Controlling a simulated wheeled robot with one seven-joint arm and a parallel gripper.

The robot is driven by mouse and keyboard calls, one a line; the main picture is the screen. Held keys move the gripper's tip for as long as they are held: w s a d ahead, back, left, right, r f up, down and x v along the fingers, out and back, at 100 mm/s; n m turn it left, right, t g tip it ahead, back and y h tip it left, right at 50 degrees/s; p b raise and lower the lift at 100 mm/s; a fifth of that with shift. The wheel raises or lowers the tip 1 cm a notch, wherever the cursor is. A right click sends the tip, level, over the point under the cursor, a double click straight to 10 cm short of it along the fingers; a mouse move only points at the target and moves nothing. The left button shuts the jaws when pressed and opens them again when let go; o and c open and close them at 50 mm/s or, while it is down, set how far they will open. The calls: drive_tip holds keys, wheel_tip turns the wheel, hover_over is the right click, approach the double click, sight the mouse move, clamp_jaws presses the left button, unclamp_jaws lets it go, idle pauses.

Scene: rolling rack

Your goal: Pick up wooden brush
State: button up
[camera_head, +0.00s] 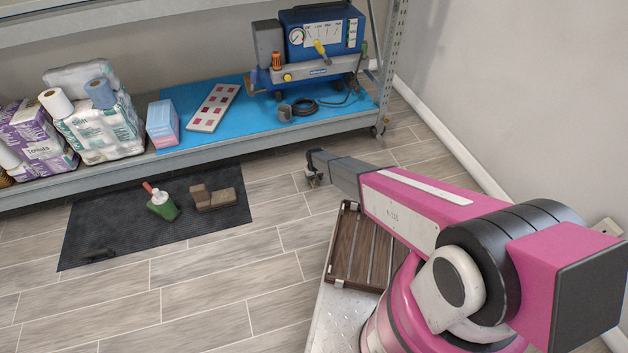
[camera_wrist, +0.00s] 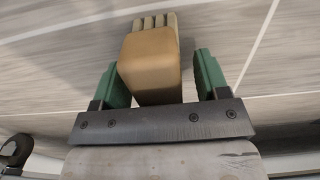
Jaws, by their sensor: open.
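My gripper (camera_head: 314,178) is low over the floor in front of the shelf, to the right of the dark mat. In the wrist view its two green fingers are apart, with the gripper (camera_wrist: 160,70) around a tan wooden block-like thing (camera_wrist: 152,58) that has several narrow ridges at its far end. It looks like the wooden brush. Gaps show on both sides of it, and its near end is hidden by the gripper's crossbar. In the head view it is mostly hidden by my gripper. A brown wooden piece (camera_head: 218,199) also lies on the mat.
The low shelf (camera_head: 240,141) is behind, with paper packs (camera_head: 100,125) and a blue machine (camera_head: 318,45). A wooden slatted panel (camera_head: 352,250) is beside my arm. Floor is clear at front left.

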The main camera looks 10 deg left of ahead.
drive_tip(key=c, duration=1.1)
drive_tip(key=shift+r, duration=0.15)
wheel_tip(320, 180, up, 4)
drive_tip(key=shift+s+f, duration=0.1)
drive_tip(key=s+a+r, duration=0.1)
drive_tip(key=s+r, duration=0.1)
drive_tip(key=s, duration=0.1)
drive_tip(key=s+a+r, duration=0.2)
drive_tip(key=s, duration=0.2)
drive_tip(key=s+a+r, duration=0.2)
drive_tip(key=s+r, duration=0.1)
drive_tip(key=shift+s, duration=0.2)
